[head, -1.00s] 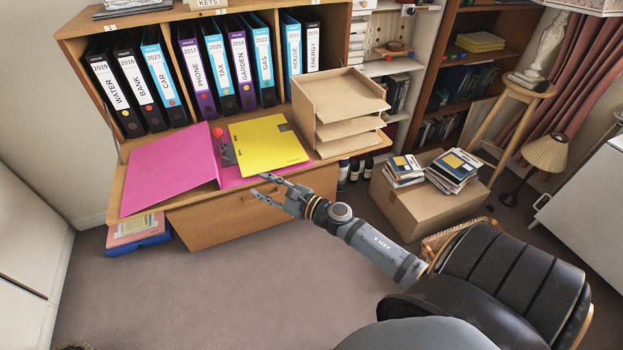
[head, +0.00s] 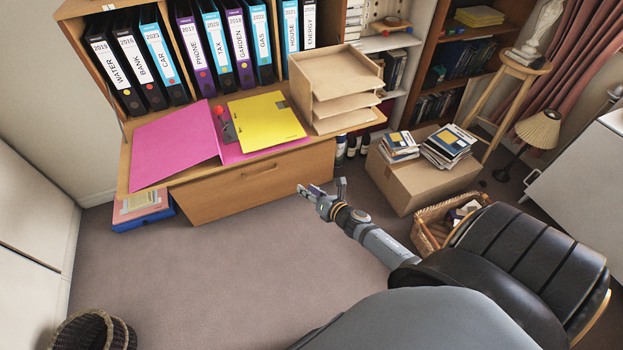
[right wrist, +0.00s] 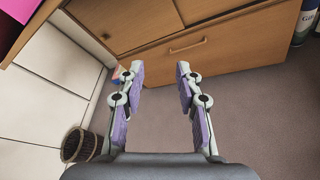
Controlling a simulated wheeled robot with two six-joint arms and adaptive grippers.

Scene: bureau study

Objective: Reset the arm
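My right gripper (head: 322,190) is in front of the bureau, over the carpet and clear of the desk edge. In the right wrist view the right gripper (right wrist: 160,78) is open, its two fingers apart with nothing between them. Beyond it is the bureau's wooden drawer (right wrist: 190,47). A pink folder (head: 175,146) lies open on the desk top, with a yellow folder (head: 265,121) on its right part. My left gripper does not show in either view.
A wooden letter tray (head: 335,85) stands at the desk's right end. A cardboard box (head: 405,187) with books and a wicker basket (head: 428,222) stand on the right. A dark woven bin (head: 92,332) is at lower left. The carpet (head: 220,270) is clear in the middle.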

